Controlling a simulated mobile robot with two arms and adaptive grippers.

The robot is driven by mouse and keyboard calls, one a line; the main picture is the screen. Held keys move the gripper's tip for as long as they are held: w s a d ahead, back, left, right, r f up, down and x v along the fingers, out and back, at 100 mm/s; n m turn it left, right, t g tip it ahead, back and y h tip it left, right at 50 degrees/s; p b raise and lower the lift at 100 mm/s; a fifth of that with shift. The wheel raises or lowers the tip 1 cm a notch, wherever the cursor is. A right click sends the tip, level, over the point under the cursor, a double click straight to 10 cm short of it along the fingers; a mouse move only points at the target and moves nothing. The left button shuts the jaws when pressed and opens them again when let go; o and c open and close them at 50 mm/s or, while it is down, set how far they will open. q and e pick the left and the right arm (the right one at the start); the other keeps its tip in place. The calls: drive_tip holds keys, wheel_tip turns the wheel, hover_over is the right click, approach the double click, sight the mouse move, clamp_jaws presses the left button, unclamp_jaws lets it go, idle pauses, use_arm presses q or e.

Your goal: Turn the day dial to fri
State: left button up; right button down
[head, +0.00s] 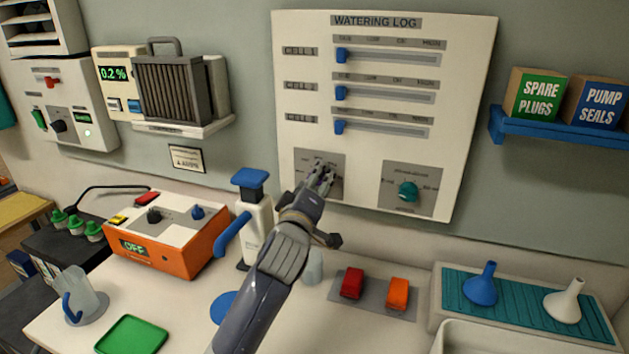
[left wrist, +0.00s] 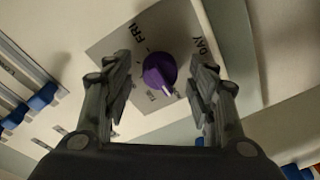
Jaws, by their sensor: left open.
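The purple day dial (left wrist: 159,71) sits on a grey plate on the watering log panel. Its white pointer mark faces the lower edge of the left wrist view, away from the FRI label (left wrist: 137,32), which is above and left of the dial. A DAY label (left wrist: 201,46) is at right. My left gripper (left wrist: 160,90) is open, with one finger on each side of the dial; I cannot tell whether they touch it. In the head view my left gripper (head: 320,180) covers the dial, and part of the grey plate (head: 303,160) shows. My right gripper is not in view.
The watering log panel (head: 465,110) also has three blue sliders (head: 341,93) above and a teal dial (head: 408,191) at right. Below, the table holds an orange unit (head: 165,256), a white pump bottle with blue top (head: 250,185), and red and orange blocks.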

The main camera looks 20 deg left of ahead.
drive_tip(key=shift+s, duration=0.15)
use_arm(q)
drive_tip(key=shift+c, duration=1.3)
drive_tip(key=c, duration=0.8)
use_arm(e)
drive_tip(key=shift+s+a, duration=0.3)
